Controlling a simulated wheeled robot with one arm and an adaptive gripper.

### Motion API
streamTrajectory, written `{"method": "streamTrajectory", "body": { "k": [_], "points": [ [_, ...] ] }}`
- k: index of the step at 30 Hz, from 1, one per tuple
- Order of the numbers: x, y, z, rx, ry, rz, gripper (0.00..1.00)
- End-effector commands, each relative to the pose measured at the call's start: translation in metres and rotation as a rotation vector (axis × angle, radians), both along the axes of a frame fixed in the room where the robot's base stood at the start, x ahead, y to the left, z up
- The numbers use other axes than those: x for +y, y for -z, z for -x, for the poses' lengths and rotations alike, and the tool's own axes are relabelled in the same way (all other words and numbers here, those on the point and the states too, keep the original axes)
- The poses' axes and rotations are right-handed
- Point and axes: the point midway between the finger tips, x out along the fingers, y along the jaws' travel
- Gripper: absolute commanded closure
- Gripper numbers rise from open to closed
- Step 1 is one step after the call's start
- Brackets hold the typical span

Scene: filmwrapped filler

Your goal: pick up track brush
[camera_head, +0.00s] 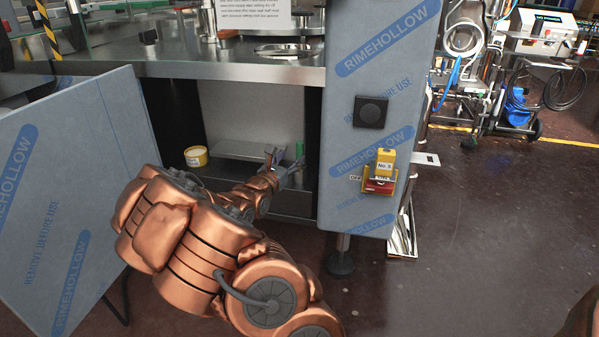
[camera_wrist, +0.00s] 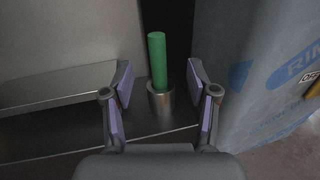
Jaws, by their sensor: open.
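A green upright handle (camera_wrist: 157,60), which I take for the track brush, stands in a round metal cup (camera_wrist: 160,103) inside the cabinet; whatever is below the rim is hidden. In the head view a bit of the green handle (camera_head: 299,148) shows just beyond my gripper (camera_head: 284,161). In the wrist view my gripper (camera_wrist: 161,84) is open, with its purple-padded fingers apart on the left and right of the handle and cup. The handle lies between them in the picture; I see no contact.
A metal shelf (camera_head: 252,151) lies left of the handle, with a yellow tub (camera_head: 196,156) further left. The open cabinet door (camera_head: 70,200) stands at left. A film-wrapped panel (camera_head: 340,130) with a yellow-red switch (camera_head: 384,172) closes off the right.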

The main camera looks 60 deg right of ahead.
Motion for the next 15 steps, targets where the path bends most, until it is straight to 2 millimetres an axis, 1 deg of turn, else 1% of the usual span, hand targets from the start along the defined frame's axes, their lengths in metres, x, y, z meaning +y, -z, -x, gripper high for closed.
{"method": "streamTrajectory", "body": {
  "k": [1, 3, 15],
  "points": [
    [-0.002, 0.010, -0.002, 0.017, -0.009, -0.003, 0.41],
    [-0.004, 0.013, -0.005, 0.028, -0.016, -0.006, 0.41],
    [-0.029, 0.012, -0.009, 0.027, -0.018, -0.005, 0.41]
  ]
}}
